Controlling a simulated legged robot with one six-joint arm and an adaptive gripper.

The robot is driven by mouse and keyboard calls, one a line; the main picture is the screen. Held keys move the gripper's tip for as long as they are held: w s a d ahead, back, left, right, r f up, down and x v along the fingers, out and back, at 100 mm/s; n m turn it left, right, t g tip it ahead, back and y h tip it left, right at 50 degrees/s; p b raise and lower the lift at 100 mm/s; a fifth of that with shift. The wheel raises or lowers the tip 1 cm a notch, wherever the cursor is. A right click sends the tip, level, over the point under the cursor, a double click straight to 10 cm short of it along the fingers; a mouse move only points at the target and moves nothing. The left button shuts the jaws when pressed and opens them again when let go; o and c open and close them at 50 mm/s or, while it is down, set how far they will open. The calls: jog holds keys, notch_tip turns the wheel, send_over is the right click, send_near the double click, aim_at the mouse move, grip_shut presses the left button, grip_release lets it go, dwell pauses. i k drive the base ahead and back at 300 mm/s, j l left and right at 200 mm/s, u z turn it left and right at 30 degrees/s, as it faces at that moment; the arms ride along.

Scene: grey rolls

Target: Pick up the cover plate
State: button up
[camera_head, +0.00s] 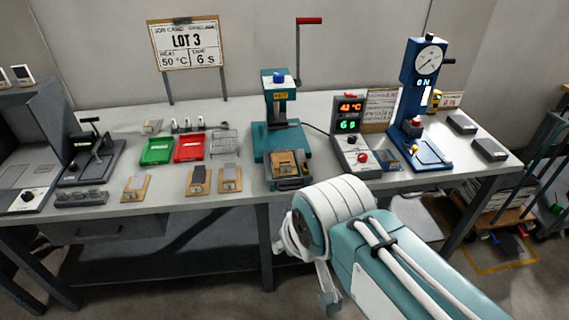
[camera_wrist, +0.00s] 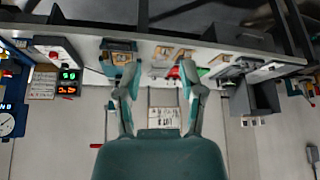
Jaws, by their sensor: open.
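Several small wooden boards with flat plates lie along the front of the bench: one with a pale plate (camera_head: 135,187), one with a darker plate (camera_head: 199,180) and one with a grey plate (camera_head: 230,177). I cannot tell which piece is the cover plate. My gripper (camera_wrist: 160,72) is open and empty in the wrist view, its two fingers spread apart. In the head view it is in front of the bench, below the top's front edge and partly hidden by my wrist. The wrist view is upside down and shows the boards small and far away beyond the fingers.
A green tray (camera_head: 157,151) and a red tray (camera_head: 189,147) lie behind the boards, beside a wire rack (camera_head: 223,141). A teal lever press (camera_head: 279,130), a control box with display (camera_head: 351,130) and a blue gauge press (camera_head: 415,110) stand rightward. The bench edge separates my gripper from them.

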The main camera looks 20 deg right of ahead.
aim_at(284, 158)
jog(key=i+l, duration=0.2)
jog(key=i, duration=0.3)
jog(key=i+l, duration=0.2)
jog(key=i, duration=0.35)
